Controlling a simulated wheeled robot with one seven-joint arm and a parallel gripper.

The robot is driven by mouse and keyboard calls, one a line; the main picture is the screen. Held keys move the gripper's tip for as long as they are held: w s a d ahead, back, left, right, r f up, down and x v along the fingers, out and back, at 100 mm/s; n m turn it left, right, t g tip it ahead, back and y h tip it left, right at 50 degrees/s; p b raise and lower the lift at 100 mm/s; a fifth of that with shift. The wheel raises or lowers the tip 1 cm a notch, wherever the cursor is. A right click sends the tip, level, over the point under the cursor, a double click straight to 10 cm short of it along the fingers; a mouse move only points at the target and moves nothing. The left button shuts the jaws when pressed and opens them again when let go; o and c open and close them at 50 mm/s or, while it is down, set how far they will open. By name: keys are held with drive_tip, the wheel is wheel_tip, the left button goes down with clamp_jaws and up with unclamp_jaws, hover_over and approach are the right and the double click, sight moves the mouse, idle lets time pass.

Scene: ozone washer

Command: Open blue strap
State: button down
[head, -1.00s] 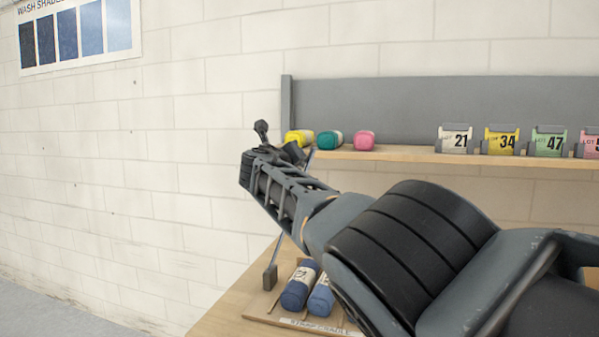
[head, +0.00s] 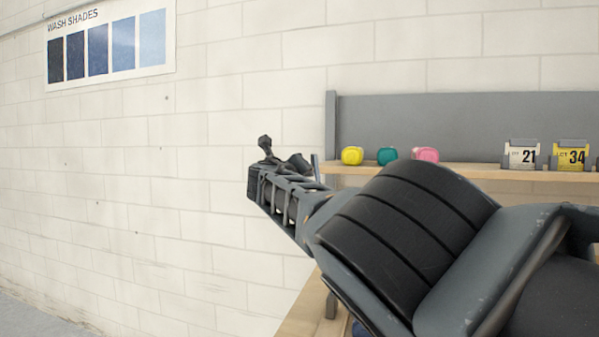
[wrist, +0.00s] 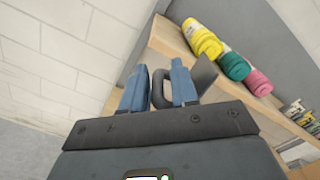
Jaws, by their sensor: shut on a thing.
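My gripper (wrist: 161,82) is raised in front of the pale wall at the left end of the shelf. In the wrist view its two blue-grey fingers stand either side of a dark loop-shaped piece (wrist: 158,97), which it is shut on. What this piece belongs to is unclear. My gripper also shows in the head view (head: 284,159), where its grip is too small to read. A sliver of blue (head: 359,328), likely a rolled blue strap, shows low behind my arm. The rest of it is hidden.
A wooden shelf (head: 470,171) with a grey back panel holds yellow (head: 352,155), teal (head: 387,155) and pink (head: 425,154) rolls and numbered lot cards (head: 522,155). A wooden bench edge (head: 300,312) is below. The left wall (head: 120,200) is bare below a wash shades chart (head: 110,45).

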wheel_tip(320, 180, down, 2)
drive_tip(key=shift+f, duration=0.1)
drive_tip(key=c, duration=1.1)
unclamp_jaws()
drive_tip(key=shift+s, duration=0.1)
drive_tip(key=shift+p, duration=0.4)
drive_tip(key=shift+s+a+r+p, duration=0.15)
drive_tip(key=shift+r+p, duration=0.15)
drive_tip(key=shift+p, duration=0.55)
drive_tip(key=shift+r+p+v, duration=0.2)
drive_tip(key=shift+p+v, duration=0.35)
drive_tip(key=shift+v, duration=0.7)
drive_tip(key=shift+r+p+v, duration=0.15)
drive_tip(key=shift+p+v, duration=0.4)
drive_tip(key=shift+v, duration=0.65)
drive_tip(key=shift+r+p+v, duration=0.2)
drive_tip(key=shift+p+v, duration=0.35)
drive_tip(key=shift+v, duration=0.7)
